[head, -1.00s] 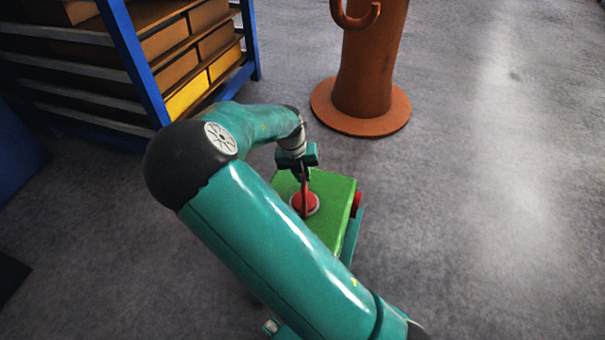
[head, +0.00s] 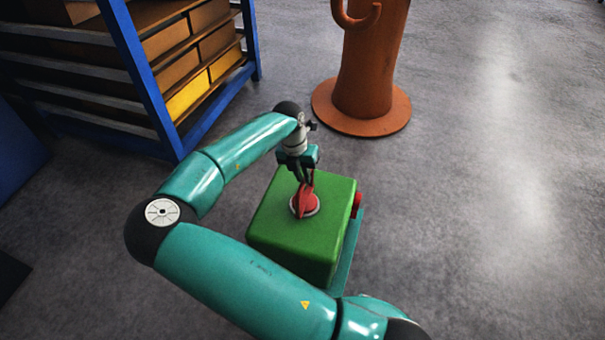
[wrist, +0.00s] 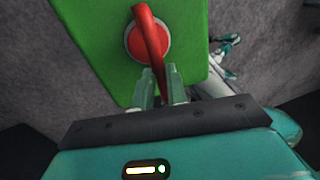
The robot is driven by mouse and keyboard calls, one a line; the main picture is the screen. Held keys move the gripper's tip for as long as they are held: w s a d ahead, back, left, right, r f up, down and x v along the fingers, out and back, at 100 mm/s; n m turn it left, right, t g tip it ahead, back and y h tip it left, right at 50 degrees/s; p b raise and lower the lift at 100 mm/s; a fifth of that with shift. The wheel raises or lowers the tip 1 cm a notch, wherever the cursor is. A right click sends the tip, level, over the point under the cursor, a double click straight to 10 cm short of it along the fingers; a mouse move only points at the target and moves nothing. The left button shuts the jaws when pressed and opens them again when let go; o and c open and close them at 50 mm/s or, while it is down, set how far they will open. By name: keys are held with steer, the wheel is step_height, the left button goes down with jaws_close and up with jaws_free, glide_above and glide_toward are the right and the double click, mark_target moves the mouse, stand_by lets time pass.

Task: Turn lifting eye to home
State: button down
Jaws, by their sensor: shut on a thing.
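The red lifting eye (head: 305,201) stands on a round base with a pale rim, on top of a green casting (head: 328,225). In the wrist view the eye's red bar (wrist: 150,38) rises from its round red base and runs down between my fingers. My gripper (head: 305,182) is above the casting and shut on the eye's upper part. In the wrist view my gripper (wrist: 161,77) has one finger on each side of the bar. The fingers hide part of the eye.
A red knob (head: 357,204) sits on the casting's right side. A rust-brown post with a hook (head: 366,75) stands on the floor behind. A blue-framed rack (head: 150,75) holding brown and yellow boxes is at the upper left. The floor to the right is clear.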

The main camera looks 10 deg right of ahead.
steer(key=shift+s+d+f+m, duration=0.15)
steer(key=shift+s+d+m, duration=0.2)
steer(key=shift+d, duration=0.2)
steer(key=shift+w+a, duration=0.2)
steer(key=shift+a, duration=0.1)
steer(key=c, duration=1.4)
jaws_free()
steer(key=shift+w+a, duration=0.1)
steer(key=shift+a, duration=0.1)
steer(key=shift+r, duration=0.25)
step_height(320, 180, up, 13)
steer(key=w+a, duration=0.1)
steer(key=a, duration=0.1)
steer(key=shift+w+r, duration=0.15)
steer(key=shift+w, duration=0.15)
